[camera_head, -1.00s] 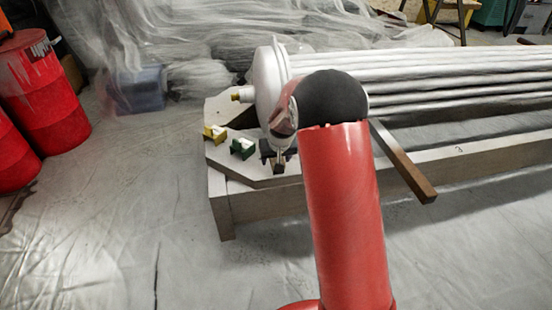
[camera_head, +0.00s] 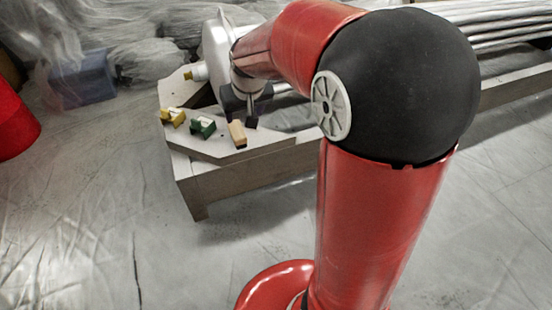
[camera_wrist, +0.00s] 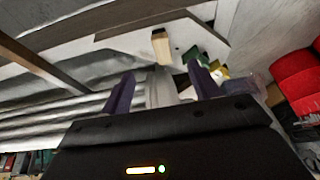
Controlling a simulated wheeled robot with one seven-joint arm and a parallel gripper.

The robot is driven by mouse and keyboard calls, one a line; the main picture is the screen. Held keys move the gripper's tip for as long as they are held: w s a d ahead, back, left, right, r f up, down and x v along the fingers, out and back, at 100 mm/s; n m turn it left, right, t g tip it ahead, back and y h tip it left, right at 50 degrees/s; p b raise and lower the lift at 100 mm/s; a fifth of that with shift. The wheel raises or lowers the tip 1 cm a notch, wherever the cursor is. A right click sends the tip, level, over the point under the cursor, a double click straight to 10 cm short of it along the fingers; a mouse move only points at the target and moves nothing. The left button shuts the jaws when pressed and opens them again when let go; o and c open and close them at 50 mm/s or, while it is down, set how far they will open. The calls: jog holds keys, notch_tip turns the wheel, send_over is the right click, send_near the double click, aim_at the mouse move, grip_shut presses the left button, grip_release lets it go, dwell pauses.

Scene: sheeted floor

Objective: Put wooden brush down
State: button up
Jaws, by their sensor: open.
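The wooden brush (camera_head: 237,133), a small pale block with a dark lower edge, rests on the flat end board of the pale frame (camera_head: 265,149). It also shows in the wrist view (camera_wrist: 161,47), just beyond my fingertips. My gripper (camera_head: 246,110) is open and empty, behind the brush in the head view and apart from it. The two dark purple fingers (camera_wrist: 162,72) stand wide in the wrist view, with nothing held between them. My arm hides part of the frame and the tubes.
A green item (camera_head: 203,126) and a yellow item (camera_head: 173,117) stand left of the brush on the board. A white round-ended unit with long pale tubes (camera_head: 500,32) lies behind. A red drum (camera_head: 15,125) stands at the left. The sheeted floor in front is clear.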

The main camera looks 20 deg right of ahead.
jog(key=s+r, duration=0.2)
jog(key=s, duration=1)
jog(key=s+r, duration=0.2)
jog(key=s, duration=1)
jog(key=shift+s+r+t, duration=0.25)
jog(key=shift+s+t, duration=0.15)
notch_tip(320, 180, up, 8)
jog(key=p, duration=0.8)
jog(key=shift+o, duration=0.4)
jog(key=shift+w+r, duration=0.1)
jog(key=shift+w, duration=0.05)
